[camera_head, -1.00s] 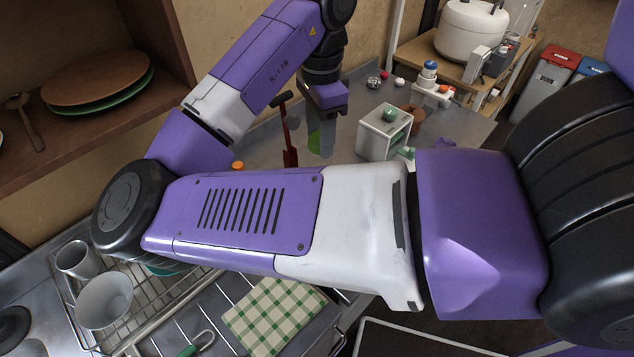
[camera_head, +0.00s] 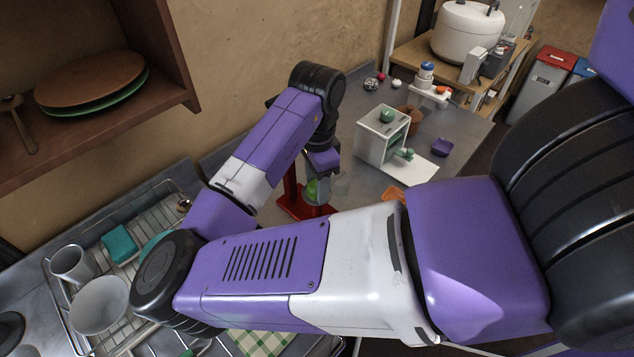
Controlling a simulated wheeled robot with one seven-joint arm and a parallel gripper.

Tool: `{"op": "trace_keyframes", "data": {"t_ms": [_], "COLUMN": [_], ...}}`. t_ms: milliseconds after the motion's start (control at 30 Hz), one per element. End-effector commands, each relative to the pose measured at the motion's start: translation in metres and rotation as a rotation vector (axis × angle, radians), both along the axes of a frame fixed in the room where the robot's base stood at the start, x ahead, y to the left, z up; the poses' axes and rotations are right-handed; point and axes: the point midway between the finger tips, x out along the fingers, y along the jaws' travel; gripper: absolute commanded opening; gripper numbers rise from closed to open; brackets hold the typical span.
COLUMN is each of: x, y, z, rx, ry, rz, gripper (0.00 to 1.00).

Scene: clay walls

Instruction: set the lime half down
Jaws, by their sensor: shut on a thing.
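The lime half (camera_head: 311,190) is a small green piece held low at the end of my arm. My gripper (camera_head: 317,187) is shut on it, close beside the red stand (camera_head: 297,203) on the grey counter (camera_head: 352,218). The fingers cover part of the lime half. I cannot tell whether it touches anything below.
A white box-like shelf (camera_head: 380,145) with green items stands right of my gripper. An orange piece (camera_head: 393,193) and a purple bowl (camera_head: 442,147) lie on the counter. A dish rack (camera_head: 99,275) with a white bowl (camera_head: 100,303) is at lower left.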

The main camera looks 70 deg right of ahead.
Motion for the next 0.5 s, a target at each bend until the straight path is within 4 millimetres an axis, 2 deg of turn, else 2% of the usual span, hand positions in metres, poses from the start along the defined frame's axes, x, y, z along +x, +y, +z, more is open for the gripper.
{"op": "trace_keyframes", "data": {"t_ms": [167,500], "x": [0.0,0.0], "y": [0.0,0.0], "z": [0.0,-0.012], "rx": [0.0,0.003], "ry": [0.0,0.001], "rz": [0.0,0.0], "gripper": [0.0,0.0]}}
